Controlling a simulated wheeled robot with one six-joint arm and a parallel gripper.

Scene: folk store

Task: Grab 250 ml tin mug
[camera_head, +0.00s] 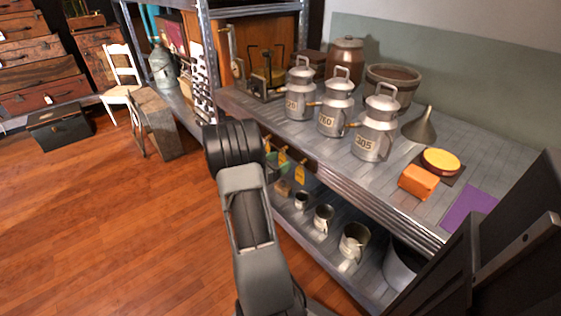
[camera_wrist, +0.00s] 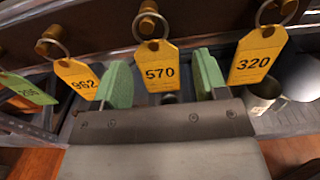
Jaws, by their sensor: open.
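Several grey tin mugs stand in a row on the lower shelf in the head view: a small one (camera_head: 302,200), a middle one (camera_head: 322,219) and a larger one (camera_head: 353,243). I cannot read any volume marks, so I cannot tell which is 250 ml. In the wrist view, my gripper (camera_wrist: 163,76) is open and empty, its green fingertips spread just below the hanging tags. One mug (camera_wrist: 262,97) shows to the right of the fingers. Something small and dark between the fingers is mostly hidden by the tag and palm.
Yellow tags marked 962 (camera_wrist: 77,77), 570 (camera_wrist: 156,66) and 320 (camera_wrist: 257,55) hang on rings close to my fingers. Numbered milk cans (camera_head: 374,130) stand on the upper shelf (camera_head: 430,208). The wooden floor at left is open.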

